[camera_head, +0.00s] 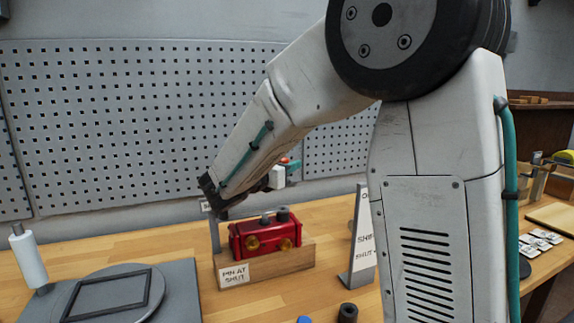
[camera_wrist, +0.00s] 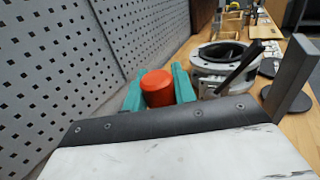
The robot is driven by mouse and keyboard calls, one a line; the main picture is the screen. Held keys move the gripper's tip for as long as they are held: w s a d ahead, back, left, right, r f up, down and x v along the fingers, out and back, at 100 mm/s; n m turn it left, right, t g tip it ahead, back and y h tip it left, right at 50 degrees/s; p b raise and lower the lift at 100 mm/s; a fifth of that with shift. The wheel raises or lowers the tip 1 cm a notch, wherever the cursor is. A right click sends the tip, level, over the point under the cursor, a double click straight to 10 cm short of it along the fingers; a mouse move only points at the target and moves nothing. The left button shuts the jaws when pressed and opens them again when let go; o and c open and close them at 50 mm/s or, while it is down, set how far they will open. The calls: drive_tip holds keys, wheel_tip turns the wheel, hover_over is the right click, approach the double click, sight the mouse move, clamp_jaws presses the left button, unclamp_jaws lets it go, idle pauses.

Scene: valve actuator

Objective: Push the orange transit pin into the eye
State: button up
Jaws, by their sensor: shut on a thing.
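The orange pin (camera_wrist: 158,88) shows in the wrist view as a rounded orange-red end between the two teal fingers of my gripper (camera_wrist: 159,86). My gripper is shut on it. In the head view the gripper (camera_head: 287,168) is small and partly hidden behind my arm, with a bit of orange and teal showing. The red actuator (camera_head: 262,240) sits on a wooden block (camera_head: 290,262) labelled "PIN AT SHUT", below and left of the gripper. It has brass round fittings and dark knobs on top. I cannot make out the eye or the pin's far end.
An upright sign (camera_head: 362,240) stands right of the block. A grey plate with a round disc (camera_head: 115,290) and a white roll (camera_head: 28,260) are at left. A perforated wall panel (camera_head: 120,120) runs behind. A grey ring-shaped housing (camera_wrist: 218,62) is beyond the gripper.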

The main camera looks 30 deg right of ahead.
drive_tip(key=shift+a+f, duration=0.15)
drive_tip(key=shift+s+f, duration=0.1)
drive_tip(key=shift+f, duration=2.7)
drive_tip(key=shift+f, duration=0.6)
drive_tip(key=shift+r, duration=0.3)
drive_tip(key=shift+f, duration=0.3)
idle(1.0)
drive_tip(key=shift+r, duration=0.3)
drive_tip(key=shift+f, duration=0.4)
idle(1.4)
drive_tip(key=shift+r, duration=0.15)
drive_tip(key=shift+r, duration=0.25)
